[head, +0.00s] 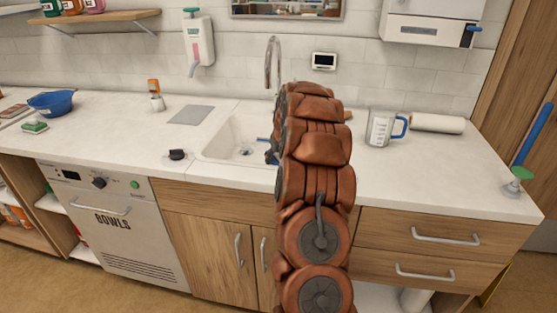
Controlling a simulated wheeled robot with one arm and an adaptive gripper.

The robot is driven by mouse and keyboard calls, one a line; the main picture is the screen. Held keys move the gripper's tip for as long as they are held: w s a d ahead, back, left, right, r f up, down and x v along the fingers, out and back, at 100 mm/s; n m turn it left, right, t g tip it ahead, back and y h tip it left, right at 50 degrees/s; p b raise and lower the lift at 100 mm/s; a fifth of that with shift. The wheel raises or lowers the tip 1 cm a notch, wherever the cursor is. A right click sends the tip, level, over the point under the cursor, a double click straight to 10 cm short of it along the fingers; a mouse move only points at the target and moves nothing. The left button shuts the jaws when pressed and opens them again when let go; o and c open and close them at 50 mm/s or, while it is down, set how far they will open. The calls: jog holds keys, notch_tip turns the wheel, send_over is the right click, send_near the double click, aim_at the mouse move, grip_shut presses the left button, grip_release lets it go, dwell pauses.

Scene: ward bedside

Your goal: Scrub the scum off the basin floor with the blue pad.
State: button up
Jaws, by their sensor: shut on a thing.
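The white basin (222,142) is set into the counter, with a drain (246,151) in its floor. My copper-coloured arm reaches over the basin's right side and hides that part. My gripper (272,154) shows only as a small dark bit at the arm's left edge, low at the basin. A sliver of blue (263,139) beside it looks like the blue pad, held in the shut gripper. The rest of the pad and the fingertips are hidden. I cannot make out scum on the visible floor.
A tall tap (272,62) stands behind the basin. A dark round object (177,155) sits by its left front edge. A blue bowl (52,103) and green sponge (35,127) lie far left.

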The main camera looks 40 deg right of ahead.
jog(key=shift+s+a+f, duration=0.3)
jog(key=shift+a+f, duration=0.15)
jog(key=shift+f, duration=0.15)
jog(key=shift+w+a+f+y, duration=0.15)
jog(key=shift+a+f+y, duration=0.05)
jog(key=shift+y, duration=0.1)
jog(key=shift+w+a, duration=0.45)
jog(key=shift+w+r, duration=0.3)
jog(key=shift+w, duration=0.5)
jog(key=shift+w+d+f, duration=0.1)
jog(key=shift+w+d, duration=0.05)
jog(key=shift+d, duration=0.4)
jog(key=shift+w+d, duration=0.15)
jog(key=shift+d, duration=0.35)
jog(key=shift+d+r, duration=0.25)
jog(key=shift+d, duration=0.15)
jog(key=shift+w+d+r, duration=0.2)
jog(key=shift+w+d, duration=0.35)
jog(key=shift+d, duration=0.2)
jog(key=shift+w+d+r, duration=0.2)
jog(key=shift+w+d, duration=0.3)
jog(key=shift+d, duration=0.25)
jog(key=shift+w+d+p, duration=0.6)
jog(key=shift+w+d, duration=0.1)
jog(key=shift+d, duration=0.3)
